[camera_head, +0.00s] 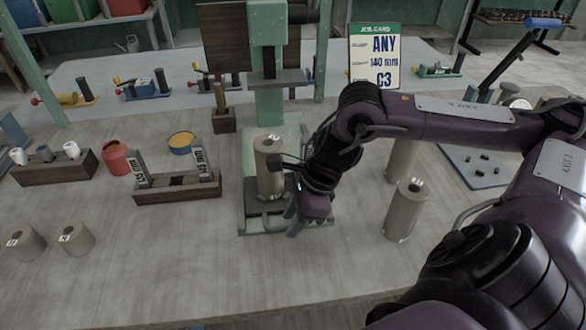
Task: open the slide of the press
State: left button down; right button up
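The press (270,115) is a pale green column with a dark ram and a crossbar, standing on a green base in the middle of the table. A grey-brown clay cylinder (268,172) stands upright over the dark plate low at its front. I cannot tell which part is the slide or how it stands. My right gripper (287,194) is at the right side of this cylinder, its fingers apart, one by the upper part and one lower near the plate. Whether it touches the cylinder is unclear. My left gripper is not in view.
Another grey cylinder (405,210) stands right of the press, with one more partly behind my arm. A wooden holder (178,188), red pot (116,158) and job card (375,60) surround the press. The front table is clear.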

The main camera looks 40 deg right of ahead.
jog(key=v, duration=0.7)
jog(key=shift+s+d+r, duration=0.1)
jog(key=shift+s+r, duration=0.05)
jog(key=shift+r, duration=0.2)
